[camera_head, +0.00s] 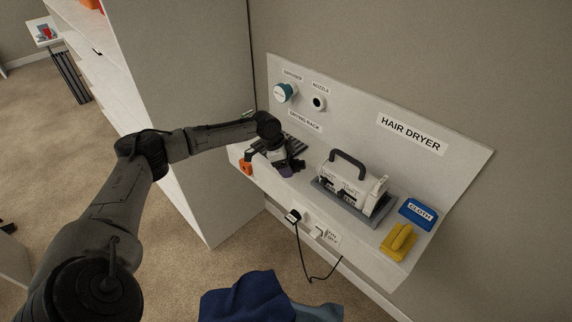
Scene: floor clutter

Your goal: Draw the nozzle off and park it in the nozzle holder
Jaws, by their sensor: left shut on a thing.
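My left gripper (279,158) is over the left part of the white shelf, in front of the drying rack. It is shut on a dark purple thing (293,167), mostly hidden by the gripper; I cannot tell whether this is the nozzle or part of the dryer. The nozzle holder (319,102) is a round white fitting with a dark centre on the back panel, under the NOZZLE label. My gripper is below and left of it, apart from it. My right gripper is not in view.
A teal diffuser (285,93) hangs left of the nozzle holder. A white case (352,184) with a dark handle stands on a grey tray. A cord (302,255) hangs in front.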

